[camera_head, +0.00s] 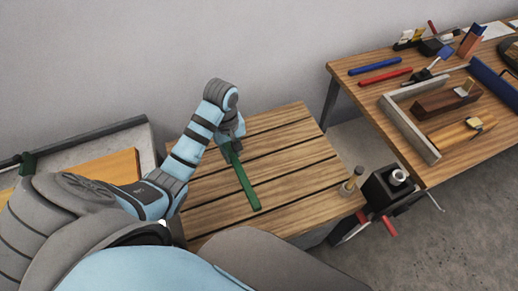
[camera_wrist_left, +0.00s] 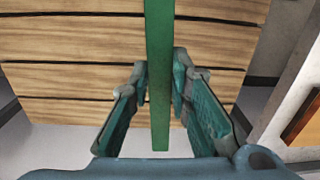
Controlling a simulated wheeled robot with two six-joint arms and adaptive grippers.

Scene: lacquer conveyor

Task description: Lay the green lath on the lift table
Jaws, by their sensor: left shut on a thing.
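The green lath (camera_head: 247,187) is a long, thin, straight bar. My left gripper (camera_head: 232,148) is shut on it near its far end in the head view. In the left wrist view the lath (camera_wrist_left: 159,45) runs between the two fingers (camera_wrist_left: 160,85). The slatted wooden top (camera_head: 292,187), which looks like the lift table, is under the lath. I cannot tell whether the lath touches the slats or hangs just above them. My right gripper is not in view.
A workbench (camera_head: 345,72) at the right holds a blue bar (camera_head: 374,70), a red bar (camera_head: 385,77), a plane (camera_head: 446,97) and other tools. A black vise-like device (camera_head: 388,187) stands by the slatted top's right corner. An orange board (camera_head: 105,171) lies at the left.

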